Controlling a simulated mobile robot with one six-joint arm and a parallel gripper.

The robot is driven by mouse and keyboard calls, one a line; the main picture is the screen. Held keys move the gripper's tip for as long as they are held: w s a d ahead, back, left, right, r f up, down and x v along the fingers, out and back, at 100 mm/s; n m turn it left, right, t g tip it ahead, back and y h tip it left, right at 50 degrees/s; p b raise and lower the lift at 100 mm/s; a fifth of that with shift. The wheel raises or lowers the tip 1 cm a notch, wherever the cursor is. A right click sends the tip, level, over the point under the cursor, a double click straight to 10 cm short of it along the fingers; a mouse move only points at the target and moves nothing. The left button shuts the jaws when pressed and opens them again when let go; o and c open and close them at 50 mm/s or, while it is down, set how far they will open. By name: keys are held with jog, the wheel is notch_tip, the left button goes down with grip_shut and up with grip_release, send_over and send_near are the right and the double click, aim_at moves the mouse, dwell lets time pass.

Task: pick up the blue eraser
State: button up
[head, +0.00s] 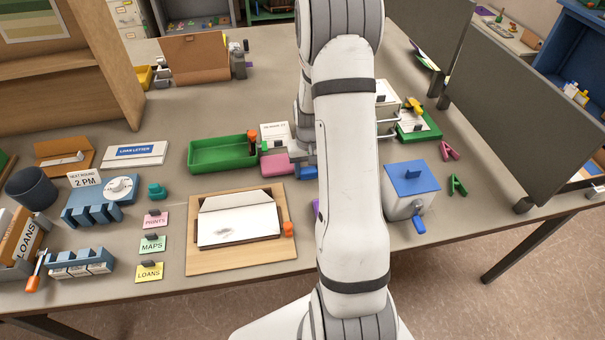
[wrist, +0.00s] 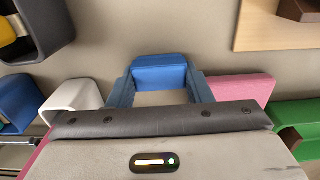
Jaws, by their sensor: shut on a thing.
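The blue eraser (wrist: 160,72) is a small block between the two fingertips of my gripper (wrist: 160,86) in the wrist view, at the top middle. My gripper is shut on it. In the head view the blue eraser (head: 306,173) shows as a small blue patch beside my arm, below the end of my gripper (head: 301,158). My arm hides part of this area. I cannot tell whether the eraser touches the table or is held just above it.
A pink block (head: 278,165) lies close by, left of my gripper. A green tray (head: 222,154) stands further left. A wooden board (head: 240,258) with paper lies in front. A white box with a blue lid (head: 411,178) stands right of my arm.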

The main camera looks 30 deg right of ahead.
aim_at(308, 168)
jog(key=c, duration=0.3)
jog(key=shift+c, duration=0.2)
notch_tip(308, 168, up, 10)
jog(key=shift+b, duration=0.9)
